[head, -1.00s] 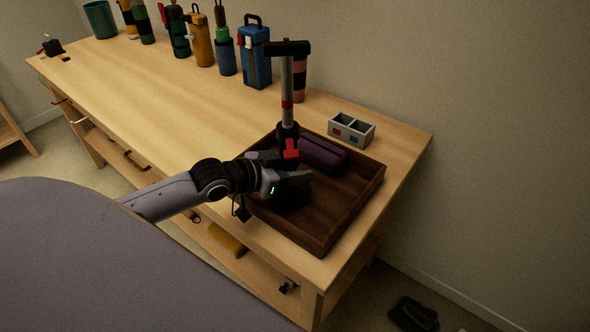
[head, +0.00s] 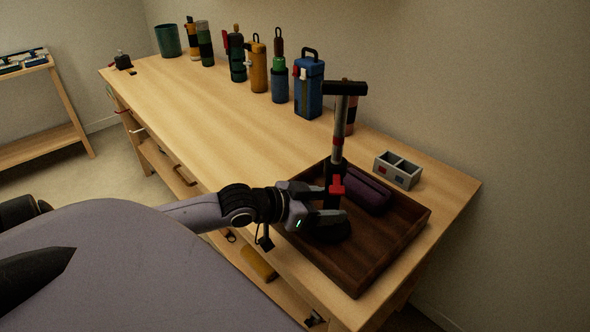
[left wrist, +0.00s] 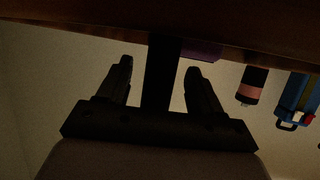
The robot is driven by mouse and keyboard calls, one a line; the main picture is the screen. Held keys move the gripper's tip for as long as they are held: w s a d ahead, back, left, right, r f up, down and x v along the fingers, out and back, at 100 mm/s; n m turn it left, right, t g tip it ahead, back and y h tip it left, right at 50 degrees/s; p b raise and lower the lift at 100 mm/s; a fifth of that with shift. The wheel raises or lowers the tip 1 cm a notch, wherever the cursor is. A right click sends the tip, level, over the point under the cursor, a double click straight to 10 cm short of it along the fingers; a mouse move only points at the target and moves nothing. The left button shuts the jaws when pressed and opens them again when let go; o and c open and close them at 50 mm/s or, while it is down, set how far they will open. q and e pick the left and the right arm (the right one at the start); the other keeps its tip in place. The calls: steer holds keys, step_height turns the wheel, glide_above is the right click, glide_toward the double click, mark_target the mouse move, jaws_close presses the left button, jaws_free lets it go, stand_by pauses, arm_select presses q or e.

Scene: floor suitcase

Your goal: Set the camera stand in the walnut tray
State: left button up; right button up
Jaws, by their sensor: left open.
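The camera stand (head: 340,135), a grey pole with a black crossbar top, a red clamp and a dark round base, stands upright inside the walnut tray (head: 374,240). Its base appears to rest on the tray floor, near the tray's left side. My left gripper (head: 322,200) is open, with its fingers on either side of the stand's lower post. In the left wrist view the dark post of the stand (left wrist: 160,80) shows between the two spread fingers (left wrist: 160,66), with visible gaps on both sides. My right gripper is not seen.
A purple case (head: 367,189) lies in the tray behind the stand. A grey two-compartment box (head: 398,170) sits behind the tray. A blue lidded container (head: 309,88) and several bottles line the wall side of the bench (head: 200,120). The bench middle is clear.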

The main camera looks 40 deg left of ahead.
mark_target(325, 205)
arm_select(q)
steer(key=v, duration=0.4)
steer(key=shift+p, duration=0.3)
steer(key=shift+p+v, duration=0.55)
steer(key=shift+v, duration=1.65)
steer(key=shift+a, duration=0.1)
